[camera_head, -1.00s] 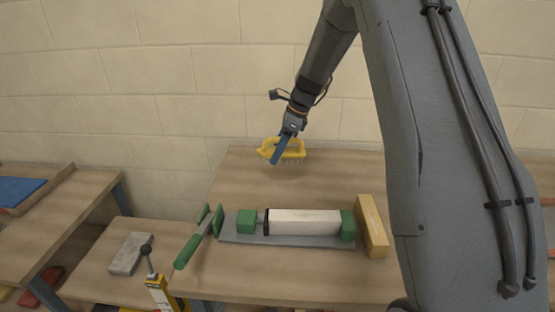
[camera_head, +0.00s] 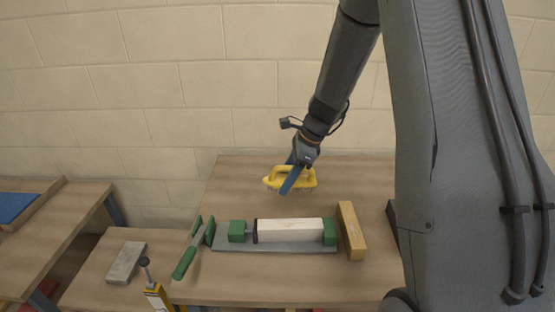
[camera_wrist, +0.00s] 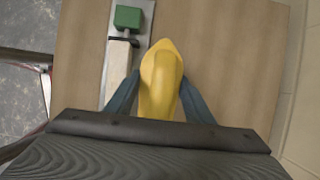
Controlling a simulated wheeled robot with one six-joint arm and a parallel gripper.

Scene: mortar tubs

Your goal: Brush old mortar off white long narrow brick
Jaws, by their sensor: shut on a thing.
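The white long narrow brick (camera_head: 290,230) lies clamped between green jaws (camera_head: 237,231) on a grey base plate (camera_head: 275,246) on the table. My gripper (camera_head: 290,182) is shut on the yellow-handled brush (camera_head: 305,179), behind the brick. The bristles point down; whether they touch the table I cannot tell. In the wrist view the yellow brush (camera_wrist: 161,80) sits between my blue fingers, with part of the brick (camera_wrist: 117,72) to its left. Any mortar on the brick is too small to make out.
A tan wooden block (camera_head: 351,231) stands right of the clamp. A green-handled tool (camera_head: 185,262) lies at its left. A grey brick (camera_head: 126,262) rests on the lower left table. A block wall is behind. Bare table lies behind the clamp.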

